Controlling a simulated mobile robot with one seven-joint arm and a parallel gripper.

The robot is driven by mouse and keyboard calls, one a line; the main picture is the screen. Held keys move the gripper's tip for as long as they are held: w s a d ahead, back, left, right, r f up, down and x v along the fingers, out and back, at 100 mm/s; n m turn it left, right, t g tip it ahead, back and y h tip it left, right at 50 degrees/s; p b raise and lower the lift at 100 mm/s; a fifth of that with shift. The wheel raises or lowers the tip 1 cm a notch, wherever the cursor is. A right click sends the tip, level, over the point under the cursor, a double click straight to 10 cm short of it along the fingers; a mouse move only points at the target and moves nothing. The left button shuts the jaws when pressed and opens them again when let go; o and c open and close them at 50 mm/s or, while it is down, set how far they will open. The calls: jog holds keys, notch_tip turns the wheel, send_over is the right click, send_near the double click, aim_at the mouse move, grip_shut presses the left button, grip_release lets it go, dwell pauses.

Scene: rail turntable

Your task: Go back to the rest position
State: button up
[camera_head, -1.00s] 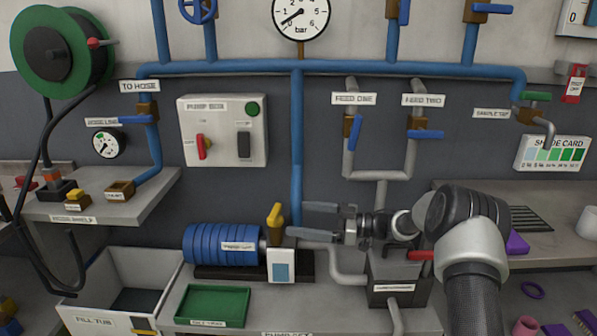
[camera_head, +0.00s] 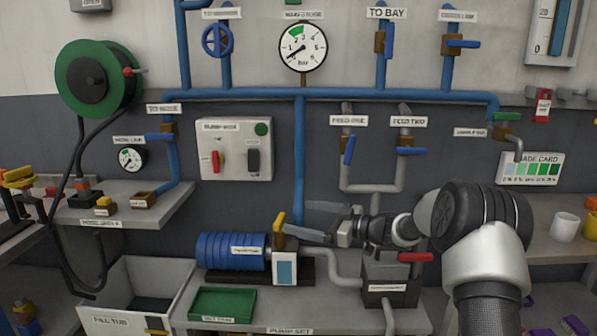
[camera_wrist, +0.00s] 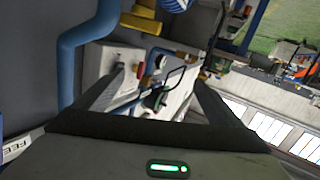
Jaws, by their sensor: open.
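My gripper (camera_head: 305,222) reaches left from my arm at the lower right in the head view, in front of the grey wall and above the pump set bench. In the wrist view its two fingers (camera_wrist: 160,85) stand wide apart with nothing between them. In the head view the fingertips appear close to the yellow lever (camera_head: 280,222) above the white box with a blue window beside the blue pump motor (camera_head: 232,250). I cannot tell whether they touch it. The grey box with a red handle (camera_head: 390,280) is below my gripper and wrist.
The panel with red switch (camera_head: 234,150) and the feed valves (camera_head: 349,148) are on the wall behind. A green tray (camera_head: 222,304) lies on the bench front. The fill tub (camera_head: 135,330) stands at lower left. A hose reel (camera_head: 98,78) hangs upper left. White cup (camera_head: 564,226) stands right.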

jog(key=d+r+m+t+h, duration=0.2)
jog(key=d+r+t+h, duration=0.15)
jog(key=r, duration=0.35)
jog(key=d+r+m+t+h, duration=0.2)
jog(key=r+m+h, duration=0.15)
jog(key=r, duration=0.25)
jog(key=s+d+r+m+h, duration=0.45)
jog(key=s+d+h, duration=0.35)
jog(key=s, duration=0.2)
jog(key=s+d+f+m+g+h, duration=0.1)
jog(key=s+f+m+g, duration=0.1)
jog(key=s, duration=0.7)
jog(key=s+d+f+m+g+h, duration=0.1)
jog(key=s+d+g, duration=0.1)
jog(key=s, duration=0.7)
jog(key=s+a+f+g+y, duration=0.15)
jog(key=s+f, duration=0.25)
jog(key=s, duration=0.5)
jog(key=s+a+f+g+y, duration=0.1)
jog(key=s+a+f+g, duration=0.25)
jog(key=s, duration=0.55)
notch_tip(320, 180, up, 22)
jog(key=w+p, duration=0.1)
jog(key=p, duration=2.2)
jog(key=shift+d+r+m+t, duration=0.2)
jog(key=shift+d+m+t, duration=0.05)
jog(key=shift+m+t, duration=0.2)
